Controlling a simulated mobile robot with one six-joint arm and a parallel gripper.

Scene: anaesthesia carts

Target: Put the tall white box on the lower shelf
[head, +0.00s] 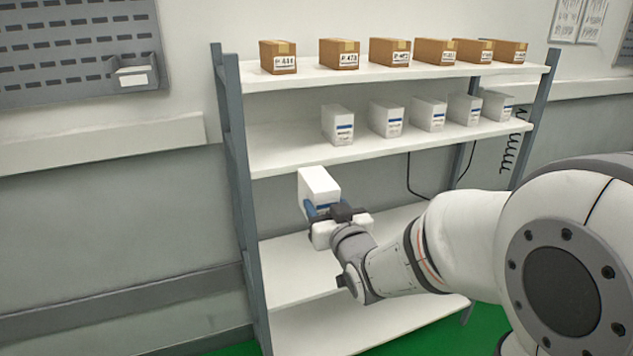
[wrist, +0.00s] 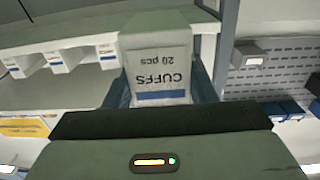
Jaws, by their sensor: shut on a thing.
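The tall white box (head: 319,187) is held in my gripper (head: 325,212) in front of the shelving rack. In the wrist view the box (wrist: 158,75) sits between the two fingers of my gripper (wrist: 160,92), its label reading "CUFFS 20 pcs" upside down with a blue band. In the head view the box is below the shelf of white boxes and above the lower shelf (head: 285,285), which looks bare where visible. My arm hides part of the lower shelf. The box looks about upright; I cannot tell how far inside the rack it is.
Several white boxes (head: 337,125) stand in a row on the shelf (head: 275,150) above. Several brown cartons (head: 278,57) stand on the top shelf (head: 310,75). A grey rack post (head: 240,190) is left of the held box. A bottom shelf (head: 370,325) lies lowest, with bare surface showing.

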